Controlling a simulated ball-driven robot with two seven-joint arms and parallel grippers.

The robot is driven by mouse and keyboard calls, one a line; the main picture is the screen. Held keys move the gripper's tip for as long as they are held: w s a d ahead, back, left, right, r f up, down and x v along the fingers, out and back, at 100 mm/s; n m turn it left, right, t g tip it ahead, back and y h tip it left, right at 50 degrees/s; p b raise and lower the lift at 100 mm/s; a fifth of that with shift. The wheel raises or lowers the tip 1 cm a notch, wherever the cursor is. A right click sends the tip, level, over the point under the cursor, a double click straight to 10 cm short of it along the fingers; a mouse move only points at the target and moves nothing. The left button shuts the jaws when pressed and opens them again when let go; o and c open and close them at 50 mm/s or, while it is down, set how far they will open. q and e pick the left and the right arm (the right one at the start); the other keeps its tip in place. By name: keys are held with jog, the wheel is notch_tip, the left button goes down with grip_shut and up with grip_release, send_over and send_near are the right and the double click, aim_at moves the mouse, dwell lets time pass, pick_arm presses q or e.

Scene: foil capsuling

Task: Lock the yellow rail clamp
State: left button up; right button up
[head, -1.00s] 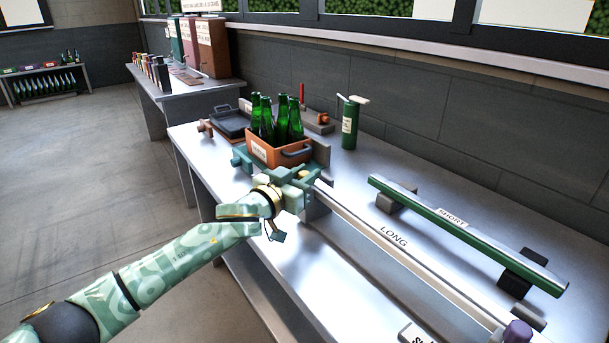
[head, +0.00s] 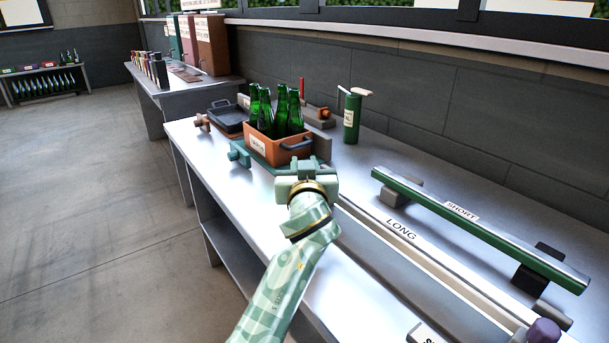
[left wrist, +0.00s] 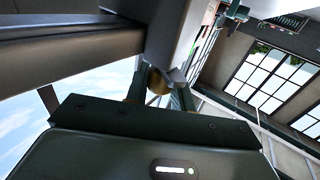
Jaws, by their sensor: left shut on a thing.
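My left gripper (head: 308,166) is at the long rail's far end, just in front of the crate. In the left wrist view its two fingers (left wrist: 160,92) are shut on a small golden-yellow piece (left wrist: 155,84), which I take for the yellow rail clamp. The rest of the clamp is hidden behind my gripper in the head view. The long rail (head: 440,272) runs from there toward the lower right. Whether the clamp is locked cannot be told. My right gripper is not in view.
An orange crate (head: 262,149) of green bottles (head: 281,112) stands just behind my gripper, with a teal clamp (head: 238,153) at its left. A green cylinder (head: 352,118) stands farther back. The short green rail (head: 480,228) lies right; a purple knob (head: 541,332) is at front.

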pick_arm(q)
jog(key=shift+f+n+y+b, duration=0.35)
jog(key=shift+f+n+y, duration=0.15)
jog(key=shift+y, duration=0.3)
jog(key=shift+r+n+y, duration=0.15)
jog(key=shift+n+y, duration=0.15)
jog(key=shift+y, duration=0.1)
jog(key=shift+r+n+g+y+b, duration=0.15)
jog(key=shift+n+g+y+b, duration=0.3)
jog(key=shift+n+y, duration=0.45)
jog(key=shift+r+n+g+y+b, duration=0.1)
jog(key=shift+n+g+y+b, duration=0.35)
jog(key=shift+y, duration=0.75)
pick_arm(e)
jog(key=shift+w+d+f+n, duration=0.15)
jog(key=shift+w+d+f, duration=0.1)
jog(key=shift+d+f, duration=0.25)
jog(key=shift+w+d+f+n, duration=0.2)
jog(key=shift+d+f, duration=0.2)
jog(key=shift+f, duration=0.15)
pick_arm(q)
jog(key=shift+n+y, duration=0.25)
jog(key=shift+y, duration=0.05)
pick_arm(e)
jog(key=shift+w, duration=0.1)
pick_arm(q)
jog(key=o, duration=1)
jog(key=shift+r, duration=0.1)
